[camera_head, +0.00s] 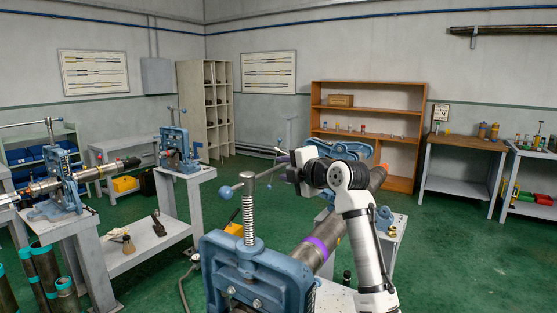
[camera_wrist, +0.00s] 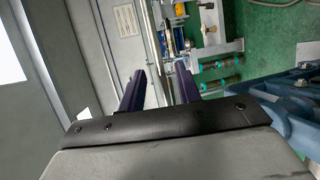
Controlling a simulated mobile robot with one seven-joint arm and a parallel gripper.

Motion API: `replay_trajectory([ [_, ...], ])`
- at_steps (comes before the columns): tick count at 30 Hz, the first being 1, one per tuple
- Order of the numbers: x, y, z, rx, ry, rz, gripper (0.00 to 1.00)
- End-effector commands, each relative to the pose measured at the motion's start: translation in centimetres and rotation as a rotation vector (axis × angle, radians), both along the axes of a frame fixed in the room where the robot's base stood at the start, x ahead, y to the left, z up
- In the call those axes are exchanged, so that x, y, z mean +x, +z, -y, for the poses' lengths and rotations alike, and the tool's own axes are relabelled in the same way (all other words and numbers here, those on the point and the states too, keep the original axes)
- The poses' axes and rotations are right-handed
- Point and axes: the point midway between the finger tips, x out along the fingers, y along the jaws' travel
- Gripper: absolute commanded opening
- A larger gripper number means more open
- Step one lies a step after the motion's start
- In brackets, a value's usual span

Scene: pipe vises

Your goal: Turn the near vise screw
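The near vise (camera_head: 255,270) is a blue frame at the bottom middle of the head view, clamped around a dark pipe (camera_head: 310,250) with a purple band. Its threaded screw (camera_head: 248,212) stands upright on top, with a tilted bar handle (camera_head: 262,173) across its head and a ball (camera_head: 226,192) at the left end. My gripper (camera_head: 284,161) is by the handle's upper right end; whether it touches is unclear. Blue metal (camera_wrist: 285,105), apparently the vise, shows at right there.
A left vise (camera_head: 66,180) holds a pipe on a bench, and another vise (camera_head: 178,150) stands behind it. Dark pipes (camera_head: 45,275) with teal bands stand at lower left. A wooden shelf (camera_head: 365,125) stands at the back. Green floor (camera_head: 450,245) is clear at right.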

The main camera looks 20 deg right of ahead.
Motion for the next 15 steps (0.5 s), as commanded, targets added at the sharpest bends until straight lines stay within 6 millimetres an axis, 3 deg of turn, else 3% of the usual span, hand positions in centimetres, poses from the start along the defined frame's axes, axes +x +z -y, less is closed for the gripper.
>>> replay_trajectory([
  [6, 2.6, -0.4, -0.7, 0.001, 0.001, -0.001, 0.34],
  [15, 3.3, -0.7, -0.9, 0.000, 0.000, 0.000, 0.34],
])
